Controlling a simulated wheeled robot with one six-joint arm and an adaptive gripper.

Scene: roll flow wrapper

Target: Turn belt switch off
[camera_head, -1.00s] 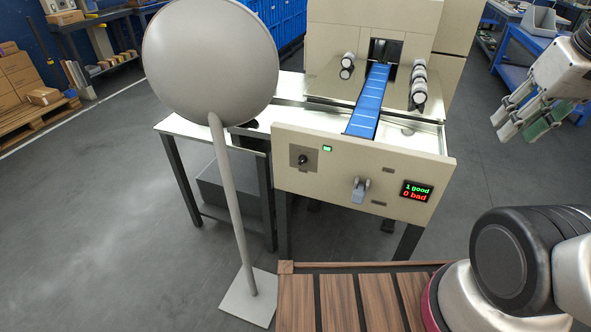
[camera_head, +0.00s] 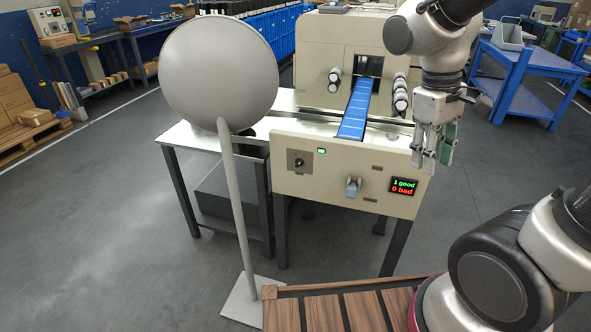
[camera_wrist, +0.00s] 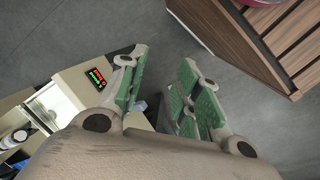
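The wrapper machine's cream front panel (camera_head: 335,170) carries a black rotary knob (camera_head: 299,162) on a grey plate at its left. A grey lever switch (camera_head: 353,186) sits near the panel's middle. A green lamp (camera_head: 321,151) is lit beside the knob plate. My gripper (camera_head: 432,160) hangs fingers down at the panel's right end, in front of or above it, apart from both controls. In the wrist view its green-padded fingers (camera_wrist: 161,100) are spread with nothing between them.
The display (camera_head: 403,186) reads "1 good, 0 bad"; it also shows in the wrist view (camera_wrist: 96,78). A grey round disc on a pole (camera_head: 220,70) stands left of the panel. The blue belt (camera_head: 357,108) lies behind it. A slatted wooden deck (camera_head: 345,308) is in front.

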